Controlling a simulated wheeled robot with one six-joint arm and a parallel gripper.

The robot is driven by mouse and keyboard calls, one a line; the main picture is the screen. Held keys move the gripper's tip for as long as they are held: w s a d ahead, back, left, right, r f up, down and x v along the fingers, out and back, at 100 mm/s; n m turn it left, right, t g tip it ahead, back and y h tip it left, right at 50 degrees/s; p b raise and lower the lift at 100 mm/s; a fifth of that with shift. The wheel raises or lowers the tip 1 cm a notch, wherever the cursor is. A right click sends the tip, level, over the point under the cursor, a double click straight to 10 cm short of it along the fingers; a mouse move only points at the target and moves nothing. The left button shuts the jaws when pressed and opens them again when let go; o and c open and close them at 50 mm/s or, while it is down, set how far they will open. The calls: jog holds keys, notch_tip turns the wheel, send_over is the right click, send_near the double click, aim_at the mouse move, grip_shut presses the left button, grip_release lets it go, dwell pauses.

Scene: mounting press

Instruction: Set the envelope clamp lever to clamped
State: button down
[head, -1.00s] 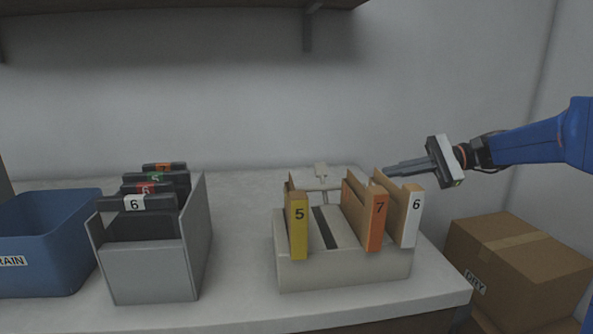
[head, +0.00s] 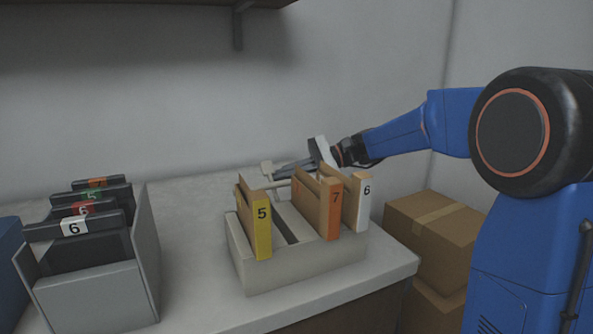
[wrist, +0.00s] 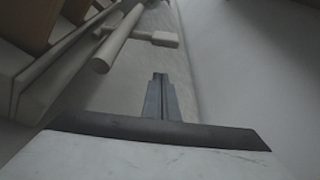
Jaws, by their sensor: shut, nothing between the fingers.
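The envelope clamp is a pale bar at the back of the beige rack (head: 300,272), with a small lever knob (head: 267,167) standing up behind envelope 5. In the wrist view the pale rod (wrist: 121,38) ends in a flat lever paddle (wrist: 162,39), ahead of my fingers. My gripper (head: 277,173) is shut and empty, behind the rack, its fingertips close to the knob. In the wrist view my gripper (wrist: 160,77) shows a gap to the paddle. Whether they touch in the head view I cannot tell.
The rack holds envelopes marked 5 (head: 262,228), 7 (head: 334,210) and 6 (head: 362,203). A grey bin (head: 95,290) with several dark holders stands at left. Cardboard boxes (head: 445,235) stand beyond the counter's right end. The wall is close behind.

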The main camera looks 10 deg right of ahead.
jog(key=shift+s+a+r, duration=0.2)
jog(key=shift+s+a, duration=0.05)
jog(key=shift+a, duration=0.05)
jog(key=shift+s+d+r, duration=0.2)
jog(key=shift+s+r, duration=0.35)
jog(key=shift+r, duration=0.1)
jog(key=shift+s+d+r, duration=0.15)
jog(key=shift+s+r, duration=0.35)
jog(key=shift+r, duration=0.1)
jog(key=shift+r, duration=0.1)
jog(key=shift+s+d+r+n+t+y, duration=0.3)
jog(key=shift+s+r+n+y, duration=0.25)
jog(key=shift+s+n, duration=0.5)
jog(key=shift+s+d+r+n+t+y, duration=0.3)
jog(key=shift+s+r+n, duration=0.45)
jog(key=shift+n, duration=0.6)
jog(key=shift+s+d+r+n+t+y, duration=0.25)
jog(key=shift+s+r+n+y, duration=0.3)
jog(key=shift+s+n, duration=0.5)
jog(key=shift+w+n, duration=0.1)
jog(key=shift+n, duration=0.15)
jog(key=shift+w, duration=0.1)
